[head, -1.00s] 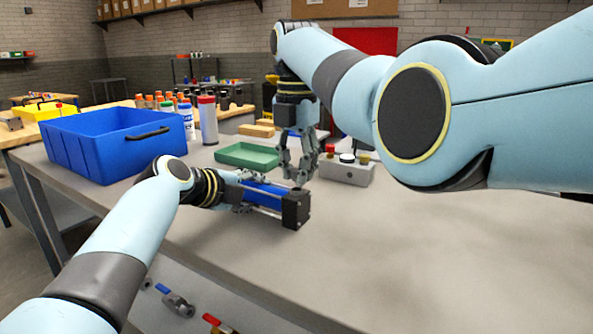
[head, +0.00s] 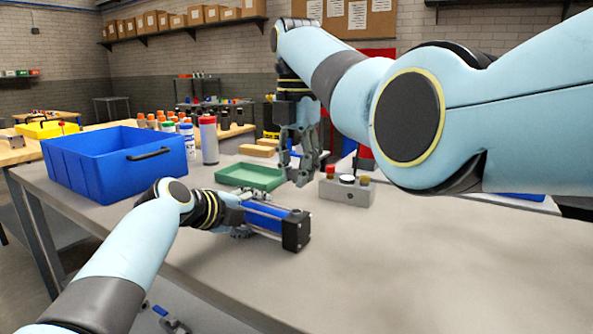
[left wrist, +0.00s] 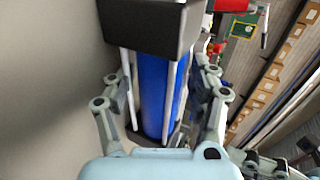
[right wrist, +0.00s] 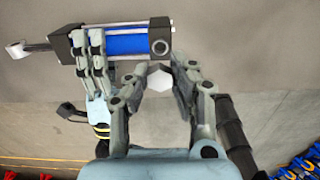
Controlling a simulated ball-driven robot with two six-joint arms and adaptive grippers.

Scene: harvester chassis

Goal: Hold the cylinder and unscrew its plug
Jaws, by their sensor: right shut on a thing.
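The cylinder (head: 267,218) has a blue barrel, metal rods and black end blocks, and sits near the table's front edge. My left gripper (head: 243,218) is shut around the barrel, with fingers on both sides in the left wrist view (left wrist: 155,90). My right gripper (head: 303,176) is above the cylinder's right end block, apart from it. In the right wrist view, it is shut on a pale hexagonal piece that looks like the plug (right wrist: 158,76). A round dark port (right wrist: 160,47) shows in the end block. The plug is not clear in the head view.
A blue bin (head: 100,170) stands at the left, with a green tray (head: 250,178) behind the cylinder. A grey block with coloured caps (head: 346,192) stands just right of my right gripper. Bottles stand behind the bin. The table's right front is clear.

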